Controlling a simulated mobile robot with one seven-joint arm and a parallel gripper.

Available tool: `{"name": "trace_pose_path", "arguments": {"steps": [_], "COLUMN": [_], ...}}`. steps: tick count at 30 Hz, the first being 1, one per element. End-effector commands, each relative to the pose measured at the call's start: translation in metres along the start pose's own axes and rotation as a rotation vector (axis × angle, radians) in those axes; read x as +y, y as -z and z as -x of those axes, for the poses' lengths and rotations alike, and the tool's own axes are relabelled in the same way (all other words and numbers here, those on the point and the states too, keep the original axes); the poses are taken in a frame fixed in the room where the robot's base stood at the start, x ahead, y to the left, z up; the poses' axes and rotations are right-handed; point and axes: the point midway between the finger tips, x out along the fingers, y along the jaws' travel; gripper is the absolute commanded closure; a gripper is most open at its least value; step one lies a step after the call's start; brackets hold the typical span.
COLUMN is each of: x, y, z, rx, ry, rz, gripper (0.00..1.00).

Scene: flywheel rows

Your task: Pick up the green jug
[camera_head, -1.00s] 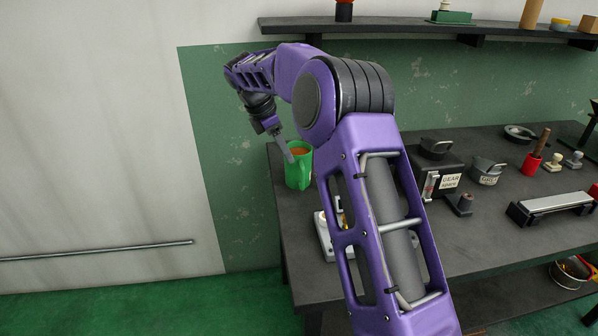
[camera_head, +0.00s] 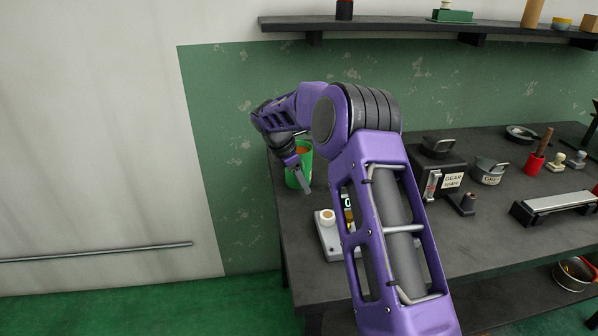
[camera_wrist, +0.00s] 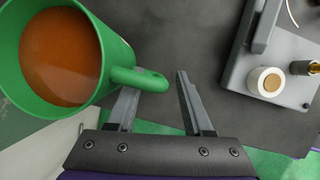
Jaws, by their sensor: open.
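The green jug (camera_head: 294,178) stands upright at the left end of the dark workbench, partly hidden behind my gripper. In the wrist view the jug (camera_wrist: 112,52) fills the upper left and holds an orange-brown liquid. Its handle (camera_wrist: 140,78) points right, toward the space between my fingers. My gripper (camera_wrist: 157,96) is open and empty. The left finger lies close to the handle, partly beneath it in the picture; I cannot tell whether they touch. My gripper (camera_head: 303,182) shows in the head view in front of the jug.
A grey device (camera_head: 328,240) with a white round part stands in front of the jug; it also shows at right in the wrist view (camera_wrist: 285,62). A shelf (camera_head: 430,29) runs above.

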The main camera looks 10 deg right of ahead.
Motion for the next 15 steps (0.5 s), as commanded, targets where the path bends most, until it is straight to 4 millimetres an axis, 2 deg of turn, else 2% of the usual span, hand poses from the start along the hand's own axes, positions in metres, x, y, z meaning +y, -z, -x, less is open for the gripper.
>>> {"name": "trace_pose_path", "arguments": {"steps": [5,13,14,15], "x": [0.0002,0.0,0.0,0.0], "y": [0.0003,0.0003,0.0004,0.0004], "z": [0.0,0.0001,0.0001,0.0001], "rx": [0.0,0.0,0.0,0.0], "ry": [-0.001,0.0,0.0,0.0], "rz": [0.001,0.001,0.001,0.001], "gripper": [0.49,0.96,1.0,1.0]}}
